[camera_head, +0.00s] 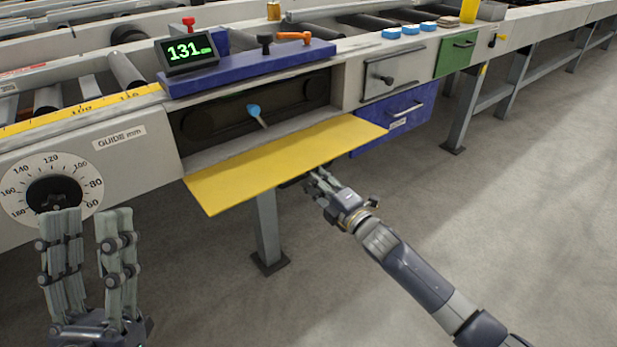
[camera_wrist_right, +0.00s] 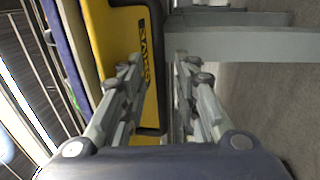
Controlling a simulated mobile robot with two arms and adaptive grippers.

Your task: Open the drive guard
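The yellow drive guard (camera_head: 285,162) is swung down and out from the table side, sloping outward below its opening. The recess (camera_head: 250,112) behind it is exposed, with dark round parts and a blue-tipped lever (camera_head: 255,113). My right gripper (camera_head: 320,180) is just below the guard's outer edge. In the right wrist view the guard's yellow face (camera_wrist_right: 115,45) carries a dark handle (camera_wrist_right: 163,70). The handle's bar lies between the spread fingers of my right gripper (camera_wrist_right: 160,70), with no clear contact. My left gripper (camera_head: 92,220) is open and empty in front of the guide dial.
The guide dial (camera_head: 52,188) is at the left. A display (camera_head: 188,52) reading 131 stands on a blue panel (camera_head: 250,68) with levers. A grey door (camera_head: 394,75), blue drawer (camera_head: 395,115) and green panel (camera_head: 456,53) are to the right. A table leg (camera_head: 267,225) stands below the guard; floor at right is clear.

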